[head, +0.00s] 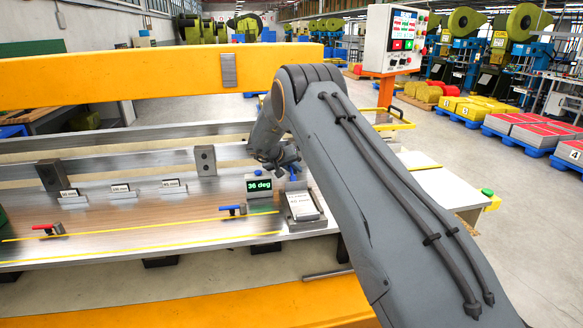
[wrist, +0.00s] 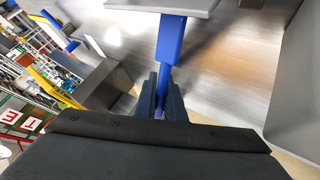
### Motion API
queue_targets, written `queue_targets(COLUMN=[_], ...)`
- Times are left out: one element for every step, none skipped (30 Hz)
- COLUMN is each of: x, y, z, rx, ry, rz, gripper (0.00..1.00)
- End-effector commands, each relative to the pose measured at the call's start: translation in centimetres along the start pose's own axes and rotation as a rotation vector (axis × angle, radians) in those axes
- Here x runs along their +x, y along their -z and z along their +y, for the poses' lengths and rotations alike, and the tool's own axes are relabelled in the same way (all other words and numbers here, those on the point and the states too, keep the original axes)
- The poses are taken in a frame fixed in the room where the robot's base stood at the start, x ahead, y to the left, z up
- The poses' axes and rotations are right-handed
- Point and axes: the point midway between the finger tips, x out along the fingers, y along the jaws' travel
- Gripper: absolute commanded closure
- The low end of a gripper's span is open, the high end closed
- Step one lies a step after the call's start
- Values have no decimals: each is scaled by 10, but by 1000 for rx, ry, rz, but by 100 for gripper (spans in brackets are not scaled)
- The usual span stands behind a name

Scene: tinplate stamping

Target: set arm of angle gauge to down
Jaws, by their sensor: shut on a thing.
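The angle gauge shows in the head view as a dark box with a green readout (head: 259,185) of "36 deg", standing on the bench. Beside it is a grey block with a white label plate (head: 303,206). The gauge's blue arm (wrist: 171,42) fills the top middle of the wrist view and runs down between my fingers, below a grey plate. My gripper (wrist: 162,88) is shut on this blue arm. In the head view my gripper (head: 287,166) is just above and right of the readout, its fingers partly hidden by my wrist.
A red-handled clamp (head: 50,229) and a blue-handled clamp (head: 232,210) are on the bench (head: 140,215). Small labelled stands (head: 122,191) line its back. A yellow beam (head: 150,75) crosses behind. A control panel (head: 392,42) stands beyond at right.

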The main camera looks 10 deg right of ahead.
Motion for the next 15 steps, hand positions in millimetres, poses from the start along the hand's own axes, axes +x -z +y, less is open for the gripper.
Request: queue_targets(x=[0, 1, 1, 1, 1, 1, 1, 1, 1, 1, 1, 1, 1, 1, 1], y=[0, 0, 0, 0, 0, 0, 0, 0, 0, 0, 0, 0, 0, 0, 0], z=[0, 0, 0, 0, 0, 0, 0, 0, 0, 0, 0, 0, 0, 0, 0], rx=[-2, -3, -4, -4, -5, -5, -5, -5, -5, -5, -5, -5, -5, -5, -5], ry=[0, 0, 0, 0, 0, 0, 0, 0, 0, 0, 0, 0, 0, 0, 0], rz=[-2, -4, -6, -7, -7, -8, -8, -8, -8, -7, -7, -7, -7, -7, -7], gripper=[100, 100, 100, 100, 100, 100, 100, 100, 100, 100, 100, 100, 100, 89, 83])
